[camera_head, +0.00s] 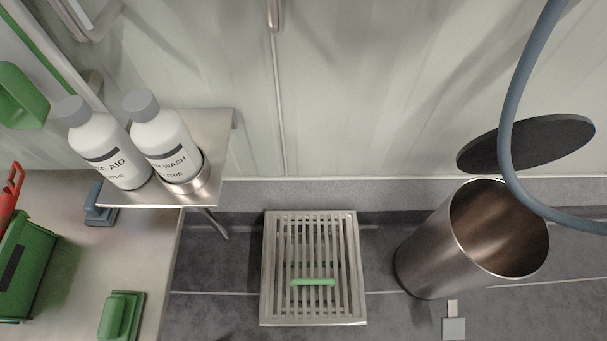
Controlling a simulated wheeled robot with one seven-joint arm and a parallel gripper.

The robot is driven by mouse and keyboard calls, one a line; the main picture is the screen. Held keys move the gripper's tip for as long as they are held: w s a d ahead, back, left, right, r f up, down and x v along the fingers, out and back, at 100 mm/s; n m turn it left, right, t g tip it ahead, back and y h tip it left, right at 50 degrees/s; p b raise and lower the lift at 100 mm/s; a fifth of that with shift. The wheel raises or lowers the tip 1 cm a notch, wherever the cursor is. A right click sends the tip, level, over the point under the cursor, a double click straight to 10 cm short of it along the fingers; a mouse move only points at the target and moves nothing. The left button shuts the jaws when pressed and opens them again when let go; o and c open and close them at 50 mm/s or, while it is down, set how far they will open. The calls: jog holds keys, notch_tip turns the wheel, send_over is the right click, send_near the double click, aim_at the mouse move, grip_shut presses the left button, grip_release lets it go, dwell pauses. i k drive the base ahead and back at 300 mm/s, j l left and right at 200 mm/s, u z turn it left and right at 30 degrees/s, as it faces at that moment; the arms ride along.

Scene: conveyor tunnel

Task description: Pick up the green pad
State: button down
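A green pad (121,318) with a raised, rounded green grip lies on the steel worktop (150,262) at the lower left, near its right edge. The bottom of the picture cuts close to it. Nothing covers its upper side. My gripper is not in this view.
A green caddy (26,262) with a red-handled item stands left of the pad. A blue pad (98,209) lies farther back, partly under a steel shelf (209,135) holding two white bottles. A slatted grate (313,307) with a green bar, and an open steel bin (432,247), stand right.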

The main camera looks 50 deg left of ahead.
aim_at(120, 316)
jog(key=u, duration=0.45)
jog(key=k+l+u, duration=0.1)
jog(key=u, duration=0.75)
jog(key=k+u, duration=0.1)
jog(key=u, duration=0.75)
jog(key=k+l, duration=0.05)
jog(key=k, duration=0.05)
